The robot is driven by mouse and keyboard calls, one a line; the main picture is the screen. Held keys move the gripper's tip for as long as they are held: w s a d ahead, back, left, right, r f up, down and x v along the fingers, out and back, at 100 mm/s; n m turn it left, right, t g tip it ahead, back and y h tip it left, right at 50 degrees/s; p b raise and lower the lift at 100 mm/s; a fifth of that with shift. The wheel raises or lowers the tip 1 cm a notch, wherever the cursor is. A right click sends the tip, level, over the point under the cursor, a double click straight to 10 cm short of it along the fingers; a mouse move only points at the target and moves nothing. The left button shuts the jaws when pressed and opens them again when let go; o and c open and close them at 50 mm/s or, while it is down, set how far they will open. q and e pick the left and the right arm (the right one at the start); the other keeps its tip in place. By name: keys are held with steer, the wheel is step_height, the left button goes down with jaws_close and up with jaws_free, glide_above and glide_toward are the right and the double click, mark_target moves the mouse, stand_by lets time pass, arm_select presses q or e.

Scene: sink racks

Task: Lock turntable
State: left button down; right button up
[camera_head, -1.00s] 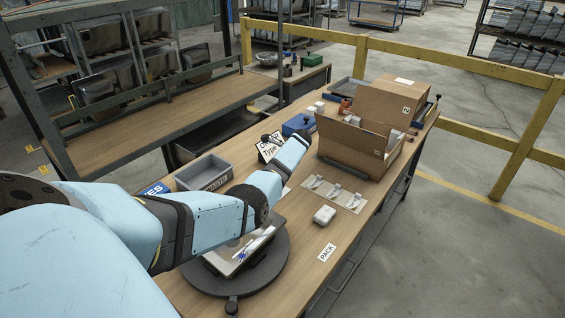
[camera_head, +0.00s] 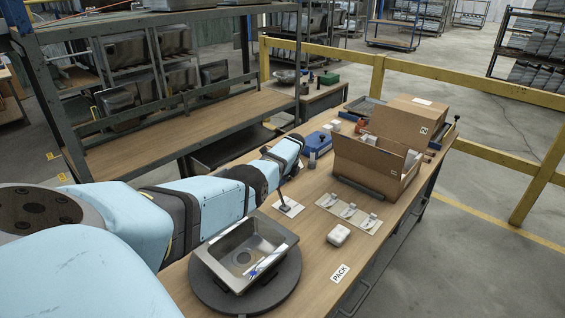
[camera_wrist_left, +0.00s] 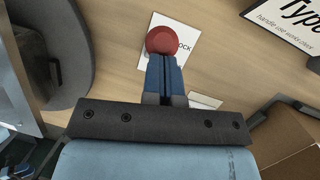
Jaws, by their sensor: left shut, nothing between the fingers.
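The turntable (camera_head: 291,283) is a dark round plate on the wooden bench, with a steel sink (camera_head: 205,263) resting on it. In the left wrist view the turntable's grey edge (camera_wrist_left: 73,60) curves at the left. A round red knob (camera_wrist_left: 162,39) sits over a white card (camera_wrist_left: 149,58) whose visible letters end in "OCK". My left gripper (camera_wrist_left: 165,58) is shut and empty, its blue fingertips right by the knob; I cannot tell whether they touch. In the head view the left gripper (camera_head: 284,203) is over the white card (camera_head: 293,208), and the knob is not distinguishable. My right gripper is not in view.
An open cardboard box (camera_head: 365,160) and a closed one (camera_head: 405,118) stand at the bench's far end. A mat with small parts (camera_head: 348,213), a white packet (camera_head: 339,235) and a PACK label (camera_head: 340,272) lie right of the turntable. A metal rack (camera_head: 160,100) stands behind.

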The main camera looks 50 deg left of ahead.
arm_select(q)
steer(key=d+p+v, duration=0.1)
steer(key=p+v, duration=0.4)
steer(key=v, duration=0.8)
steer(key=shift+w+d+f+p, duration=0.15)
steer(key=shift+w+d+p, duration=0.05)
steer(key=shift+w+p, duration=0.15)
steer(key=shift+s, duration=0.1)
